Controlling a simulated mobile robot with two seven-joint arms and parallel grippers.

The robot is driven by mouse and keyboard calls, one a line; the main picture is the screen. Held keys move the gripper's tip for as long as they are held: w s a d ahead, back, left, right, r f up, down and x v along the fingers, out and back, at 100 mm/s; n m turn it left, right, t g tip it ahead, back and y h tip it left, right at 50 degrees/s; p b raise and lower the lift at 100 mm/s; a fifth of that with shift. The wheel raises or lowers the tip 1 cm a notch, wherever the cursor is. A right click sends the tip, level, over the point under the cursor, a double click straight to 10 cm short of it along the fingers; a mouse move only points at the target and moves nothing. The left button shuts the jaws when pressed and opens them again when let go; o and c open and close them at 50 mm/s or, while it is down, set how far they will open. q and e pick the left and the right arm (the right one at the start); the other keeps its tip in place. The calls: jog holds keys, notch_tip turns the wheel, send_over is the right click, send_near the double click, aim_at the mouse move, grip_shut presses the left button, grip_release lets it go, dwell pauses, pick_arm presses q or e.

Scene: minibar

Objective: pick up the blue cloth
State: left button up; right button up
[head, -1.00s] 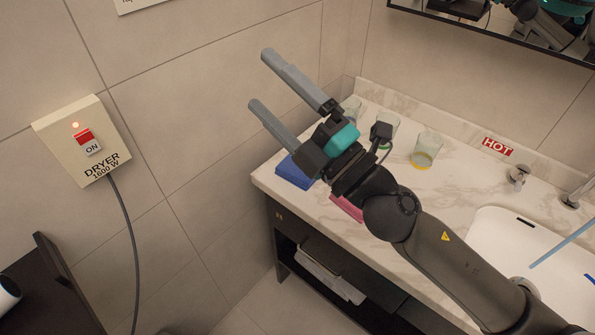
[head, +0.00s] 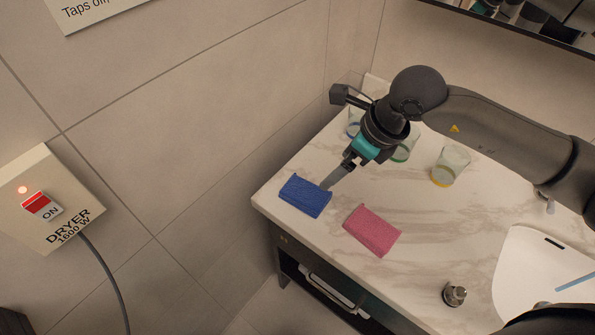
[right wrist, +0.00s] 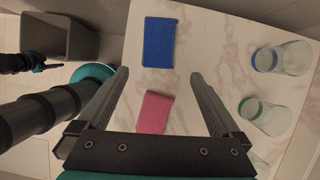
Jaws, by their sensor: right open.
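The blue cloth (head: 305,196) lies folded flat on the marble counter near its left end. It also shows in the right wrist view (right wrist: 159,43), ahead of the fingertips and between their lines. My right gripper (head: 337,178) points down at the counter just beside the cloth's right end in the head view. In the right wrist view its two fingers (right wrist: 160,75) are wide apart with nothing between the tips. A pink cloth (head: 372,231) lies to the right of the blue one; it also shows in the right wrist view (right wrist: 154,112), nearer the gripper's palm.
Several glasses with coloured bases stand along the back of the counter, one with a yellow base (head: 450,166). A metal soap pump (head: 454,293) and a white sink (head: 525,275) are at the right. A dryer switch box (head: 45,205) is on the left wall.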

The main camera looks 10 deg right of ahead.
send_near(311, 194)
jog(key=shift+a+f, duration=0.1)
jog(key=shift+f, duration=0.55)
jog(key=shift+b+x, duration=0.3)
jog(key=shift+x, duration=1.65)
jog(key=x, duration=0.3)
jog(key=shift+w+a+f, duration=0.1)
jog(key=shift+w+a, duration=0.05)
jog(key=shift+a, duration=0.05)
jog(key=shift+w+a+f, duration=0.1)
jog(key=shift+w+f, duration=0.05)
jog(key=shift+f, duration=0.25)
jog(key=c, duration=1.1)
pick_arm(q)
jog(key=s, duration=0.2)
jog(key=s+f, duration=0.1)
jog(key=shift+s+f+g, duration=0.1)
jog(key=shift+s+g, duration=0.2)
jog(key=shift+s, duration=0.1)
pick_arm(e)
jog(key=shift+r, duration=0.1)
pick_arm(q)
jog(key=shift+r+p, duration=0.55)
jog(key=shift+r, duration=0.25)
pick_arm(e)
notch_tip(311, 194, up, 20)
jog(key=shift+f, duration=0.1)
